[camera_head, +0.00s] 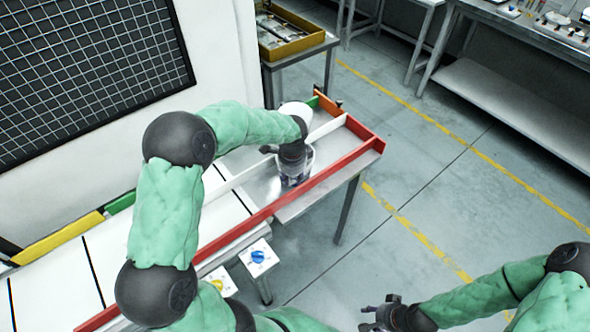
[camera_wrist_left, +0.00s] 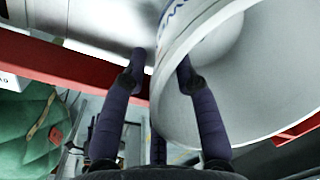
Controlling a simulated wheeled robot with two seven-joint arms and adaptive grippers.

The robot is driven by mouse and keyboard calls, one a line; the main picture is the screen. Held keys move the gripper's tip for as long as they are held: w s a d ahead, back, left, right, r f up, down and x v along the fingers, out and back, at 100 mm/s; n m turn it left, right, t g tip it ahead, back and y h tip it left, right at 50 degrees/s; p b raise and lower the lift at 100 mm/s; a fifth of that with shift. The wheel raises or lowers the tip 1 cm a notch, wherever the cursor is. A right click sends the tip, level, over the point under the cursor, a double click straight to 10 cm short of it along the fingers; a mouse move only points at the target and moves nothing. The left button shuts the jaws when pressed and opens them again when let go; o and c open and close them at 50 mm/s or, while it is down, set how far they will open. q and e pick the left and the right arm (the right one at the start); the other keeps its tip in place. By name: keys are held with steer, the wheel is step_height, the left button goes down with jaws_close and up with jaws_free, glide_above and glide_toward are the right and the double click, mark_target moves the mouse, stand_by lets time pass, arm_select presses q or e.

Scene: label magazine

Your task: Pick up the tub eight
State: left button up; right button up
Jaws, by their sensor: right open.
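A white tub (camera_head: 308,160) with blue print stands on the metal end of the railed line, under my left gripper (camera_head: 283,150). The tub also fills the right side of the left wrist view (camera_wrist_left: 265,80), its rim close to the fingers. In that view my left gripper (camera_wrist_left: 162,65) has its fingers apart. One finger is outside the tub wall and the other overlaps the rim, seemingly inside it. A small gap shows beside the outer finger. The tub's number cannot be read. My right gripper (camera_head: 385,312) is open and empty over the floor at the bottom.
Another white round object (camera_head: 296,111) stands behind my left wrist, partly hidden. A red rail (camera_head: 335,168) edges the near side, and a white divider (camera_head: 328,127) runs along the line. Switch boxes (camera_head: 258,257) are mounted at the front. The floor on the right is clear.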

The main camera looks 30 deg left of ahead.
arm_select(q)
jaws_close()
steer(key=shift+r, duration=0.15)
